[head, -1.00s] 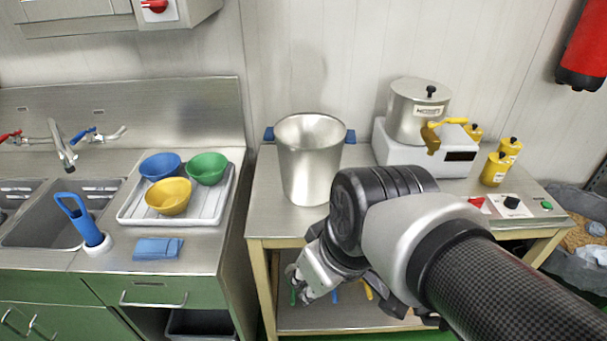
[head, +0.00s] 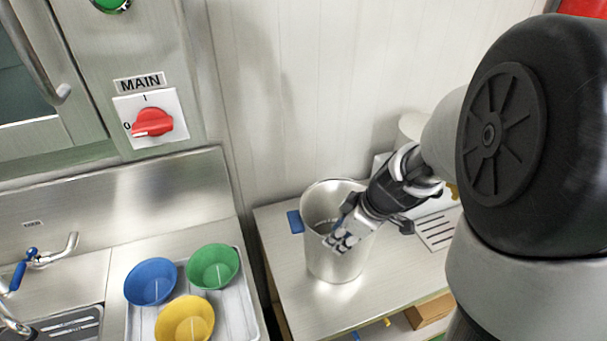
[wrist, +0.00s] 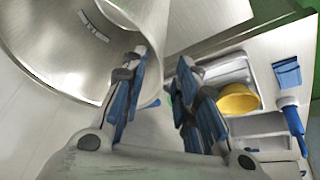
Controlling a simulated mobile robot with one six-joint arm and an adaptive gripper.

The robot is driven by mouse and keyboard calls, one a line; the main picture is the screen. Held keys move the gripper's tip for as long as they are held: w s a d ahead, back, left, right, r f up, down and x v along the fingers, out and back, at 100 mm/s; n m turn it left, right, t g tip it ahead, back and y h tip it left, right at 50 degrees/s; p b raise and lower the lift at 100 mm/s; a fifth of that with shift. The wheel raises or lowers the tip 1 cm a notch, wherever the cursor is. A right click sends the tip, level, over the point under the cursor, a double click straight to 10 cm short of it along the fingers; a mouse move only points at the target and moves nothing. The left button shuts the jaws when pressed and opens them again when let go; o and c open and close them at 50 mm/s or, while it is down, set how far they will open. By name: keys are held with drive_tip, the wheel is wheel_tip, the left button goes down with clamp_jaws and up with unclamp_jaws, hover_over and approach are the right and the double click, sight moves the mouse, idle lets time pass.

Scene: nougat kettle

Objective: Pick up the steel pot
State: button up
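The steel pot (head: 335,268) stands upright on the steel table, open at the top, with a blue handle (head: 295,222) on its left side. Its other handle is hidden in the head view. My gripper (head: 343,240) is at the pot's front right, overlapping its rim in the head view. In the wrist view the pot (wrist: 55,45) fills the upper left, its rim passing behind one finger. I cannot tell whether a finger touches the pot.
A tray (head: 236,300) with blue (head: 150,282), green (head: 212,267) and yellow (head: 185,322) bowls lies on the counter at left. A white device with a slotted plate (head: 437,232) stands right of the pot, partly behind my arm. The wall is close behind. The table's front left is clear.

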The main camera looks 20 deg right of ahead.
sight(323, 252)
drive_tip(key=b+x, duration=0.2)
drive_tip(key=x, duration=0.8)
drive_tip(key=shift+w, duration=0.15)
drive_tip(key=shift+c, duration=0.4)
clamp_jaws()
drive_tip(key=shift+r, duration=0.1)
idle(0.4)
